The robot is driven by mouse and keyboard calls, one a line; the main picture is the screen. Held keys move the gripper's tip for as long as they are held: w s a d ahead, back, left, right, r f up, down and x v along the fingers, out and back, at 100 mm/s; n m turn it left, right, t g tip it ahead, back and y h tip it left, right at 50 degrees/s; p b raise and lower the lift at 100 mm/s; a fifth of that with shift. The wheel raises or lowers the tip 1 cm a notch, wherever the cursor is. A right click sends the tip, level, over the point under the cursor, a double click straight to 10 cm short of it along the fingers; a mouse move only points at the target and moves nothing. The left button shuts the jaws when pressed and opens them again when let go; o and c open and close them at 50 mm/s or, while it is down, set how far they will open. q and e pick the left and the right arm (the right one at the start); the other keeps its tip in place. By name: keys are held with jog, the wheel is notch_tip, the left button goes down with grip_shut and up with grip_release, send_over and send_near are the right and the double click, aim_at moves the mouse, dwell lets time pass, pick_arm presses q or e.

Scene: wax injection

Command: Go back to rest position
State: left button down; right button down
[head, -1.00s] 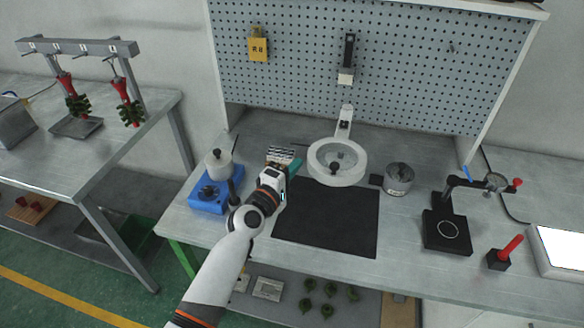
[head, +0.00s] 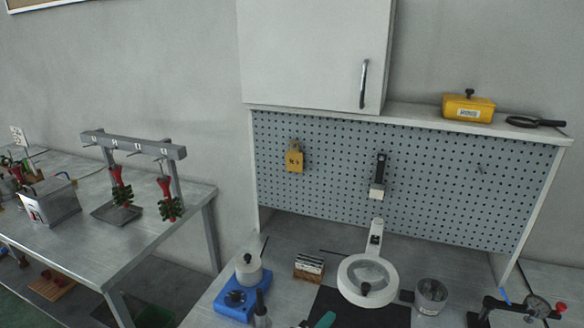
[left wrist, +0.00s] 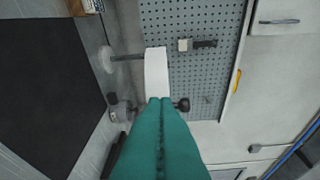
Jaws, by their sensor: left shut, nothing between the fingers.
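My left gripper (head: 324,320) shows only as a teal fingertip at the bottom edge of the head view, in front of the magnifier lamp (head: 368,281) and apart from it. In the left wrist view its two long teal fingers (left wrist: 160,101) are pressed together with nothing between them. The white lamp ring (left wrist: 156,74) appears beyond the fingertips there. Most of my left arm is below the head view. My right gripper is in neither view.
The black mat (head: 335,306) lies on the bench, with a blue wax pot base (head: 234,302) to its left and a glass jar (head: 431,296) to its right. A pegboard (head: 340,170) and a cabinet (head: 310,50) rise behind. A side table (head: 150,236) stands at left.

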pick_arm(q)
jog(key=s+a+f+m+g+y, duration=0.3)
jog(key=s+a+m+g+y, duration=0.25)
jog(key=s+a, duration=0.85)
jog(key=s+a+f+m+g+y, duration=0.4)
jog(key=s+a+m+y, duration=0.2)
jog(key=s+a, duration=0.75)
notch_tip(320, 180, down, 30)
jog(key=a+g+b, duration=0.2)
jog(key=b, duration=0.1)
jog(key=s+a+f+b, duration=0.1)
jog(key=s+a+f, duration=0.2)
jog(key=s+f, duration=1.3)
jog(key=shift+s+f+g, duration=0.3)
jog(key=shift+g, duration=0.05)
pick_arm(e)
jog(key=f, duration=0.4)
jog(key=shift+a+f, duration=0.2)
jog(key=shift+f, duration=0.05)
